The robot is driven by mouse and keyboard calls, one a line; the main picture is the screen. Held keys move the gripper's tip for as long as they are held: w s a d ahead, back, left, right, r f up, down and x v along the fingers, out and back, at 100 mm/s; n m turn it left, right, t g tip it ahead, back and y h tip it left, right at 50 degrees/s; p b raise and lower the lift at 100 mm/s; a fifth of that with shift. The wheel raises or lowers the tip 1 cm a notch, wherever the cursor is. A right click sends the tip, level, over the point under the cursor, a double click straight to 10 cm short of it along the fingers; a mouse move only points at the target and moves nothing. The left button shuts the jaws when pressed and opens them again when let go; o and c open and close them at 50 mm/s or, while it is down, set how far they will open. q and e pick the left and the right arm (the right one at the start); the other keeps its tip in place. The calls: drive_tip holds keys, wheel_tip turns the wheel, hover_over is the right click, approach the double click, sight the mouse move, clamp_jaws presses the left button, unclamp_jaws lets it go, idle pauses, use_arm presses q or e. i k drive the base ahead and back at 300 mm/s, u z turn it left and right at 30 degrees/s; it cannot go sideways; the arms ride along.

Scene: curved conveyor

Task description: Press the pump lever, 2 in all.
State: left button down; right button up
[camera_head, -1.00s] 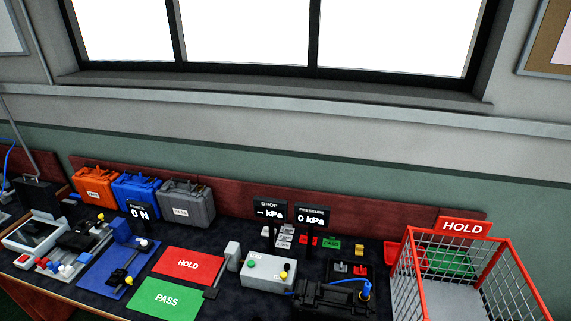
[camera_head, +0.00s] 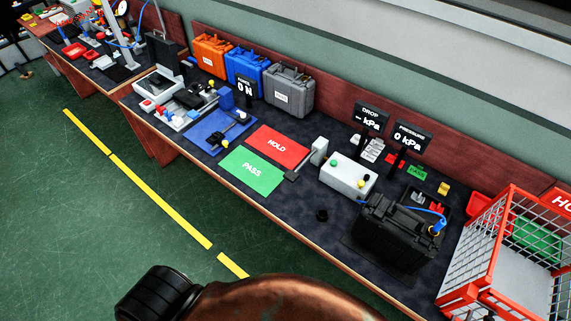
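A grey upright block (camera_head: 318,151) with a dark flat arm (camera_head: 296,174) at its foot stands right of the red HOLD mat; it looks like the pump lever, but I cannot tell for sure. Right of it is a pale box (camera_head: 347,179) with a green and a yellow button. The pressure display (camera_head: 411,137) reads 0 kPa and the drop display (camera_head: 370,117) shows a dash. A black case (camera_head: 398,235) with a blue hose stands near the front edge. Neither gripper shows.
A red HOLD mat (camera_head: 277,146) and green PASS mat (camera_head: 251,171) lie on the dark bench. A red wire basket (camera_head: 503,245) stands at right. Orange (camera_head: 212,55), blue (camera_head: 247,71) and grey (camera_head: 288,90) cases line the back. A dark part and copper-coloured surface cover the bottom edge.

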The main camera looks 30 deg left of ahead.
sight(290, 176)
drive_tip(key=u, duration=1)
drive_tip(key=i, duration=0.35)
drive_tip(key=z, duration=1.1)
